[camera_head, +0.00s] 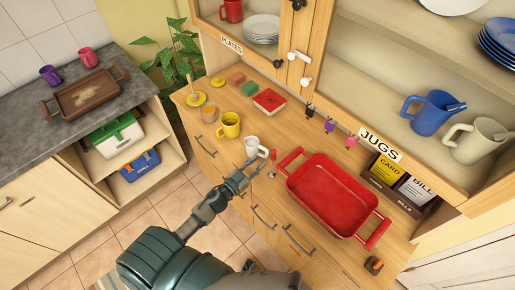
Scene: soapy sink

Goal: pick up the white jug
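A small white jug (254,146) stands on the wooden counter, left of the red tray. My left gripper (254,169) is just in front of the jug, near the counter's front edge. Its two fingers are spread with a gap between them, and it looks empty. A gap shows between the fingertips and the jug. A larger cream-white jug (480,141) stands on the shelf labelled JUGS at the right, beside a blue jug (431,112). My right gripper is not in view.
A red tray (320,162) with raised handles lies right of my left gripper. A yellow mug (229,126) stands left of the small jug. Small hanging items (329,125) are behind it. Drawer handles (263,218) stick out below the counter.

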